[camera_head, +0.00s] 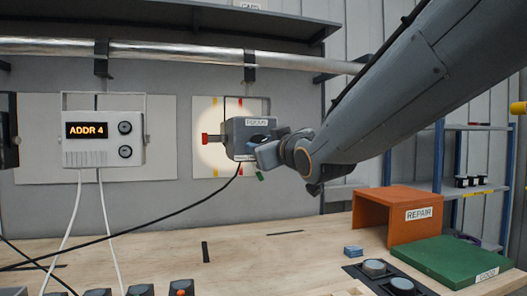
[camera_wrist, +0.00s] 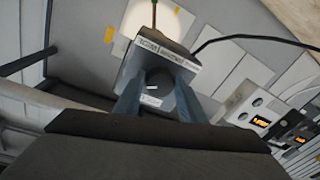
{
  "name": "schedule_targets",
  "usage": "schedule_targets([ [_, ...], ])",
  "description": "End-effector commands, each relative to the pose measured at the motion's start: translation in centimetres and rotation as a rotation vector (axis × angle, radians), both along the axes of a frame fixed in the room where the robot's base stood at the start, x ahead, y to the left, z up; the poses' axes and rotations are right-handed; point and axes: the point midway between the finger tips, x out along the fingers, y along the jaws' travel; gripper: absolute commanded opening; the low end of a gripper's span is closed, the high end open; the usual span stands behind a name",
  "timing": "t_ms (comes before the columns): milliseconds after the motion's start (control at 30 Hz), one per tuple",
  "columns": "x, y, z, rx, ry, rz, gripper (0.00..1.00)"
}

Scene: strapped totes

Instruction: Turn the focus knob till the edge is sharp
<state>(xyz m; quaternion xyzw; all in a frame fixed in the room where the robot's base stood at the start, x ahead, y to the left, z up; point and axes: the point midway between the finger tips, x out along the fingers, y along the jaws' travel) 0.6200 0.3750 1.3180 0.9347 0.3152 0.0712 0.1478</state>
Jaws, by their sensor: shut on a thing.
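A grey lamp housing (camera_head: 240,133) hangs in front of a white wall panel. It also shows in the wrist view (camera_wrist: 150,58), with label strips whose words are too small to read surely. A round dark knob (camera_wrist: 157,84) with a white pointer mark sits on the housing's near face. My gripper (camera_head: 262,152) is at the housing's right side. In the wrist view its two fingers (camera_wrist: 157,98) stand either side of the knob, shut on it. A pale light patch (camera_head: 212,157) lies on the panel; its edge is too small to judge exactly.
A red-ended part (camera_head: 208,139) sticks out left of the housing. A black cable runs down left from it. A white box reading "ADDR 4" (camera_head: 103,139) hangs left. The bench holds an orange REPAIR box (camera_head: 395,215) and a green GOOD tray (camera_head: 450,258). The bench middle is mostly clear.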

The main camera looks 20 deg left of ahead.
Motion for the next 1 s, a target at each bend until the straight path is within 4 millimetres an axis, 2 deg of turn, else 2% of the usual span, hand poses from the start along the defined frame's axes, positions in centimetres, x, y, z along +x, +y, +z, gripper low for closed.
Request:
schedule_targets([
  [267,0.0,0.0,-0.1,0.0,0.004,0.0,0.14],
  [300,0.0,0.0,-0.1,0.0,0.004,0.0,0.43],
  [367,0.0,0.0,-0.1,0.0,0.004,0.0,0.53],
  [400,0.0,0.0,-0.1,0.001,0.004,0.0,0.55],
  [767,-0.4,-0.3,0.0,0.002,0.001,0.0,0.55],
  [1000,-2.8,-2.2,-0.1,0.003,-0.001,0.0,0.55],
])
